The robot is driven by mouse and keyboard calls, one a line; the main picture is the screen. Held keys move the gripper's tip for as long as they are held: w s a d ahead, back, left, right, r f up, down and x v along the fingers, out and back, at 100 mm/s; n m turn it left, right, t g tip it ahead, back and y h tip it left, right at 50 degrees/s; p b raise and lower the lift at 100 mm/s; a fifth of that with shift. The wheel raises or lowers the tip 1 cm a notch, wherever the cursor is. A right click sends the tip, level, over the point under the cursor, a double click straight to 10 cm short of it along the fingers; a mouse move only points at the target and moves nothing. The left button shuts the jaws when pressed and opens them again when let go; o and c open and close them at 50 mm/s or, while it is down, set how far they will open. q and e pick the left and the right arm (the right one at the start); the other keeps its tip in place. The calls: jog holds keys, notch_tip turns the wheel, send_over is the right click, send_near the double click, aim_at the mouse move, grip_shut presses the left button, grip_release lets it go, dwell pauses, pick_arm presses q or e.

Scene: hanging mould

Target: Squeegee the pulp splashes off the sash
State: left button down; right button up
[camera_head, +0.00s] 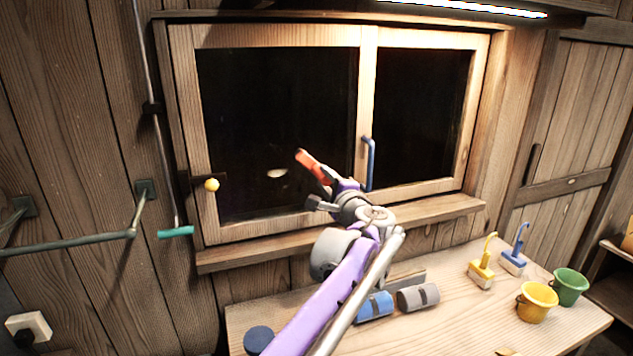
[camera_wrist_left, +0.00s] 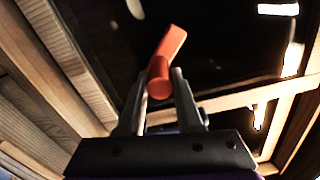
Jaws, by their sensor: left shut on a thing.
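The wooden sash window (camera_head: 282,226) has two dark panes. One pale splash (camera_head: 277,173) shows on the left pane, left of my left gripper. My left gripper (camera_head: 327,182) is shut on the handle of a red-orange squeegee (camera_head: 309,163) in front of the left pane. In the left wrist view the fingers (camera_wrist_left: 159,92) clasp the round orange handle, and the orange squeegee (camera_wrist_left: 170,48) points up toward the glass. I cannot tell whether it touches the glass. A pale blob (camera_wrist_left: 135,8) lies at that view's top edge. My right gripper is not in view.
A blue handle (camera_head: 369,163) sticks out by the middle post. A sill (camera_head: 440,213) juts out below.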

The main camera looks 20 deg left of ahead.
pick_arm(q)
jog(key=shift+w+d, duration=0.1)
jog(key=shift+s+d, duration=0.35)
jog(key=shift+v, duration=2.4)
jog(key=shift+s, duration=0.15)
jog(key=v, duration=0.2)
jog(key=shift+s+d, duration=0.25)
jog(key=shift+s, duration=0.1)
jog(key=shift+f, duration=0.1)
